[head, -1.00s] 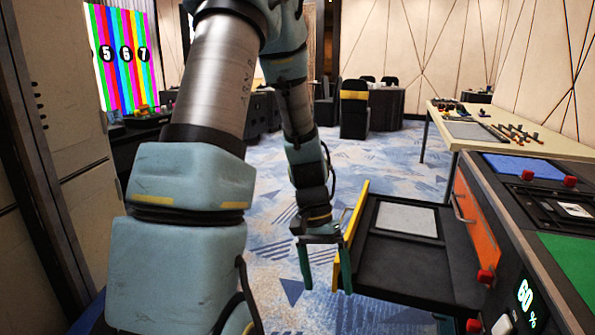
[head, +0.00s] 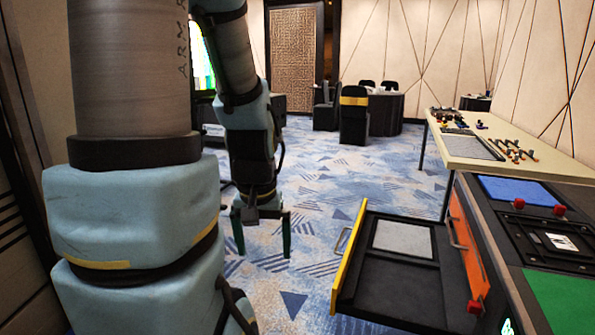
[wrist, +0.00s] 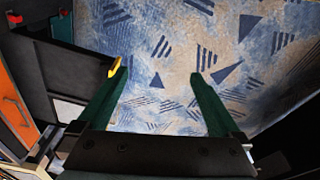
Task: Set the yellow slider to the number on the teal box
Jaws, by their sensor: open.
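My gripper (head: 262,232) hangs over the blue patterned carpet with its two green fingers apart and nothing between them. It also shows open and empty in the wrist view (wrist: 159,78). It is left of an open drawer (head: 385,283) with a yellow front, apart from it. My arm covers much of the left side of the head view.
The drawer juts out from the console into the room. A pale table (head: 470,147) with small tools stands behind the console. Dark chairs (head: 354,118) and a desk are farther back. The carpet (head: 330,185) between is clear.

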